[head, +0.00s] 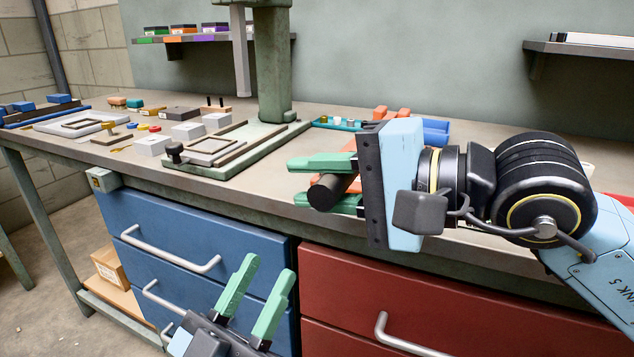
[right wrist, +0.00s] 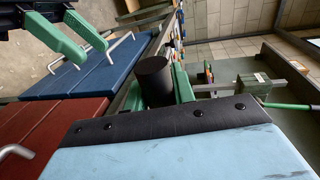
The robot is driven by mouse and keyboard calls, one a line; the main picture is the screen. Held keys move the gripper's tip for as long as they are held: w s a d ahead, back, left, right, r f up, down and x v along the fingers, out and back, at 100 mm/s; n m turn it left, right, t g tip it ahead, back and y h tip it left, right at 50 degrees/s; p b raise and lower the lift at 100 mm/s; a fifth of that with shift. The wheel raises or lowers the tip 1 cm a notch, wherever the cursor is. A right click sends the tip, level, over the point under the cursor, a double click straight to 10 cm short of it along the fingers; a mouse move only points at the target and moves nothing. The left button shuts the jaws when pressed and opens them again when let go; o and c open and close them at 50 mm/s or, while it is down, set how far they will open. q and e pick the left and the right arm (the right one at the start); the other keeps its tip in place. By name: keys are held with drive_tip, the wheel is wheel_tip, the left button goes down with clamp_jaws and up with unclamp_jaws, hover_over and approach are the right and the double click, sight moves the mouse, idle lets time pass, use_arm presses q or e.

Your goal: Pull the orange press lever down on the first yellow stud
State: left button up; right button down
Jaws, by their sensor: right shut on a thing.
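My right gripper (head: 322,184) is at the right of the press, in front of the bench edge. Its green fingers are shut on the black grip (head: 326,191) of the orange press lever (head: 353,186); the grip also shows between the fingers in the right wrist view (right wrist: 153,80). Most of the lever is hidden behind my gripper. The green press (head: 272,65) has a grey vertical ram (head: 240,50) above a flat fixture (head: 213,148). I cannot make out a yellow stud under the ram. My left gripper (head: 266,272) is open and empty, low before the blue drawers.
Blue drawers (head: 190,225) and red drawers (head: 375,300) with protruding handles stand under the bench. Small parts and white blocks (head: 153,145) crowd the bench's left. Shelves hang on the wall.

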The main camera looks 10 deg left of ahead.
use_arm(q)
drive_tip(key=shift+s+a+r+t+b, duration=0.1)
drive_tip(key=shift+s+r+t+b, duration=0.25)
drive_tip(key=shift+t, duration=0.25)
use_arm(e)
drive_tip(key=shift+f, duration=0.55)
use_arm(q)
drive_tip(key=shift+s, duration=0.1)
use_arm(e)
drive_tip(key=c, duration=1.2)
unclamp_jaws()
drive_tip(key=shift+r, duration=0.15)
drive_tip(key=shift+o, duration=0.2)
drive_tip(key=shift+d, duration=0.1)
drive_tip(key=shift+d+r, duration=0.1)
drive_tip(key=shift+d, duration=0.25)
use_arm(q)
drive_tip(key=shift+w+d+f+g+y+p, duration=0.1)
drive_tip(key=shift+w+f+g+y+p, duration=0.05)
drive_tip(key=shift+w+f+g+p, duration=0.4)
drive_tip(key=shift+w+d+f+g+y+p, duration=0.1)
drive_tip(key=shift+w+f+g+p, duration=0.25)
drive_tip(key=shift+f+g, duration=0.45)
drive_tip(key=shift+w+f+g+y+p, duration=0.15)
drive_tip(key=shift+w+f+g+p, duration=0.3)
drive_tip(key=shift+g, duration=0.3)
use_arm(e)
drive_tip(key=v, duration=1.2)
drive_tip(key=shift+s+d, duration=0.2)
